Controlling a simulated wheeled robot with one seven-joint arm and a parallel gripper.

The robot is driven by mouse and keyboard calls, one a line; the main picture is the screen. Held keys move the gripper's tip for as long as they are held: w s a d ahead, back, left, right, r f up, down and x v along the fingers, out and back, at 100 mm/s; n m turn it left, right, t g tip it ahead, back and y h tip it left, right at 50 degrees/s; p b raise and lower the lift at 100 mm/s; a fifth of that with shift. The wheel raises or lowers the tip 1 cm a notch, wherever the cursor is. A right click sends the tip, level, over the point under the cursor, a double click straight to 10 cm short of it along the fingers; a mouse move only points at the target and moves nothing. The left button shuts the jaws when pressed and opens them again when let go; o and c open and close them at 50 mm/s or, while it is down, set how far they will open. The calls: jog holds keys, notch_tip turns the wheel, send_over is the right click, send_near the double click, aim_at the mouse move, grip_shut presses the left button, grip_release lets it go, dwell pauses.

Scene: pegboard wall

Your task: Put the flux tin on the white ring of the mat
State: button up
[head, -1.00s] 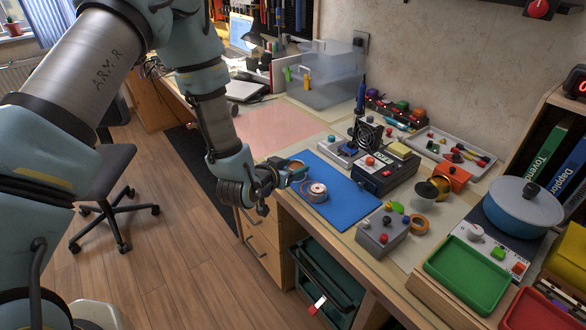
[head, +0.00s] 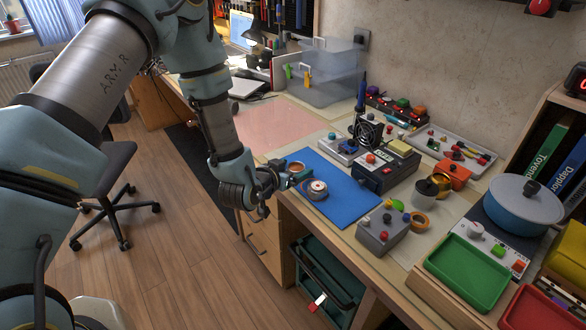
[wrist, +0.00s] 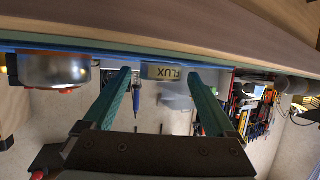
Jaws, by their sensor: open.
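The flux tin (head: 296,165), with a copper-coloured top, stands near the far left edge of the blue mat (head: 352,203). In the wrist view, which is upside down, the flux tin (wrist: 163,72) shows its FLUX label between my two teal fingers, with a gap on each side. My gripper (head: 298,177) is open and low over the mat's left edge; one finger partly covers the tin in the head view. A round silver-sided spool (head: 317,189) with a white and red top stands on the mat just in front of the tin. I cannot make out the white ring.
The spool also shows large in the wrist view (wrist: 54,69), beside one finger. A grey box with knobs (head: 382,232) stands right of the mat, and a dark device (head: 385,170) behind it.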

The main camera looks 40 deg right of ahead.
jog(key=shift+r, duration=0.1)
jog(key=v, duration=1.2)
jog(key=shift+b, duration=0.45)
jog(key=shift+a, duration=0.1)
jog(key=w+a+r+n+t+y, duration=0.1)
jog(key=w+a+r+n+y, duration=0.2)
jog(key=w+a, duration=0.55)
jog(key=w+a+r+n+y, duration=0.1)
jog(key=w+a+n+y, duration=0.35)
jog(key=a, duration=0.75)
jog(key=s+a+r+n+g+y, duration=0.2)
jog(key=a+r, duration=0.1)
jog(key=a, duration=0.6)
jog(key=s+a+r+n+g+y, duration=0.1)
jog(key=s+a+r+n+y, duration=0.2)
jog(key=a, duration=0.6)
jog(key=shift+r+g, duration=0.4)
jog(key=shift+r, duration=0.05)
